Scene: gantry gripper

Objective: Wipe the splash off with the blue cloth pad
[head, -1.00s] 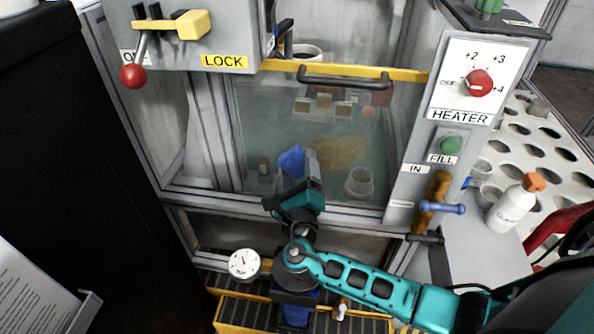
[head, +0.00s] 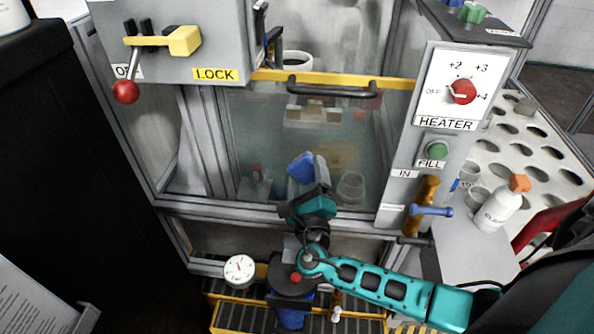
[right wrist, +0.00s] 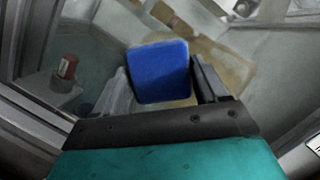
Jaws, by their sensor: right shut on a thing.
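My right gripper (head: 307,183) is shut on the blue cloth pad (head: 301,167) and holds it up at the glass front (head: 250,125) of the cabinet. In the right wrist view the pad (right wrist: 160,72) sits between the two fingers and faces the pane. I cannot tell whether it touches the glass. A tan smear, seemingly the splash (right wrist: 222,66), shows behind and to the right of the pad in the right wrist view. My left gripper is not in view.
A yellow bar with a dark handle (head: 331,91) crosses the pane above the pad. The heater panel (head: 448,90) stands to the right, with a brown-and-blue valve (head: 428,205) below it. A white bottle (head: 497,210) and a gauge (head: 239,269) are lower down.

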